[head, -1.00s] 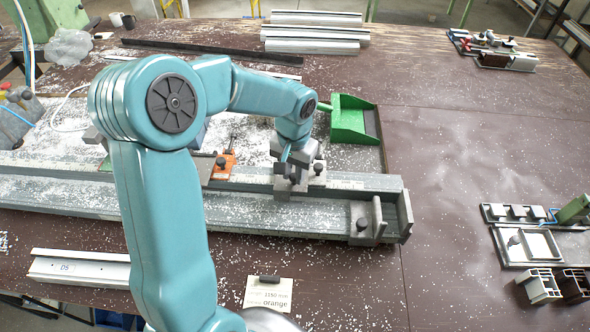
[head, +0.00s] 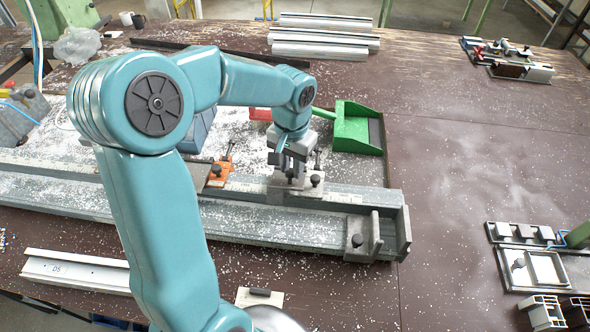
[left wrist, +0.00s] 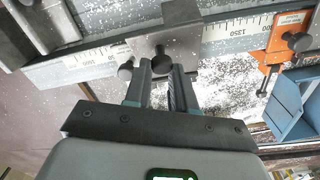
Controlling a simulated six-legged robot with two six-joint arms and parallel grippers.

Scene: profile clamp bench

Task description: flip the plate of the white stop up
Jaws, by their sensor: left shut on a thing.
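The white stop (head: 275,190) looks like a grey-white block with dark knobs. It sits on the scaled rail (head: 345,195) of the long clamp bed. In the left wrist view the stop's grey block (left wrist: 182,40) spans the rail, with one knob left of my fingers. My left gripper (head: 290,172) is at the stop from above and behind. In the left wrist view its fingers (left wrist: 161,75) are closed around a small dark part, a knob or handle, at the stop's edge. The fingers partly hide this part. The plate's exact angle is unclear. My right gripper is not in view.
The orange stop (head: 222,168) sits further left on the rail. A grey end block (head: 358,238) stands at the bed's right end. A green dustpan (head: 357,130) and a blue bin (head: 197,128) lie behind the rail. The table right of the bed is mostly clear.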

